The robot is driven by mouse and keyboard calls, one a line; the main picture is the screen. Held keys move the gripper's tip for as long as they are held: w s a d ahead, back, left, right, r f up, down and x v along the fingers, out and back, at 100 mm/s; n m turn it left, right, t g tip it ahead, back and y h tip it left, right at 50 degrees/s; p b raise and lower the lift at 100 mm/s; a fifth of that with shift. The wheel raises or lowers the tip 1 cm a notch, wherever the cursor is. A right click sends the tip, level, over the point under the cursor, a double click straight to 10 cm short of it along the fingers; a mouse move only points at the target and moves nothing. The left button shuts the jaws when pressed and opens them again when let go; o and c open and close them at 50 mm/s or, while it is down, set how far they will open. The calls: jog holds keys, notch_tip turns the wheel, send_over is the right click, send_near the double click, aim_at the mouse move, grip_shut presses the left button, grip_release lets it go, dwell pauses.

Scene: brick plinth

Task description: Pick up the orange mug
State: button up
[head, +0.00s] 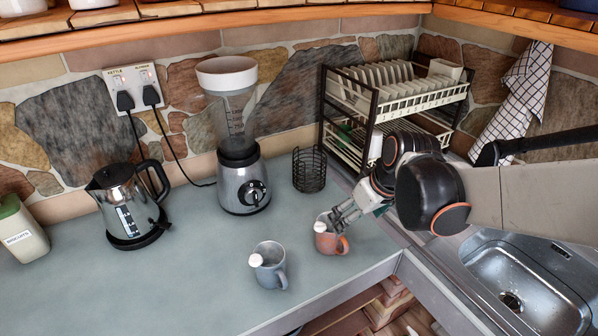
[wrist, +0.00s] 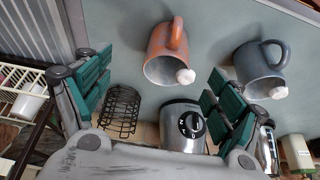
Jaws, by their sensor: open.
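The orange mug (head: 327,238) stands upright on the grey-green counter near its right front edge, its handle toward the lower right in the head view. A small white round thing shows at its rim. In the wrist view the orange mug (wrist: 164,62) is above and between the fingers. My gripper (head: 343,213) is just above and beside the mug's rim, partly covering it. In the wrist view my gripper (wrist: 160,95) has its green-padded fingers wide apart with nothing between them. I cannot tell whether a finger touches the mug.
A grey-blue mug (head: 268,266) stands left of the orange one. Behind are a wire basket (head: 309,170), a blender (head: 240,170) and a dish rack (head: 400,88). A kettle (head: 127,205) stands at left, a sink (head: 520,285) at right. The counter's middle is clear.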

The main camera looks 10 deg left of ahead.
aim_at(331, 237)
jog(key=shift+w+a+f, duration=0.25)
jog(key=shift+a+f, duration=0.05)
jog(key=shift+a, duration=0.15)
jog(key=shift+w+a+f, duration=0.25)
jog(key=shift+a, duration=0.2)
jog(key=b+x, duration=0.3)
jog(key=x, duration=0.4)
jog(key=shift+s, duration=0.15)
jog(key=shift+s+b+x, duration=0.15)
jog(key=shift+b+x, duration=0.55)
jog(key=shift+x, duration=0.8)
jog(key=shift+s+b+x, duration=0.2)
jog(key=shift+b+x, duration=0.5)
jog(key=shift+x, duration=0.8)
jog(key=shift+a, duration=0.15)
jog(key=c, duration=1.4)
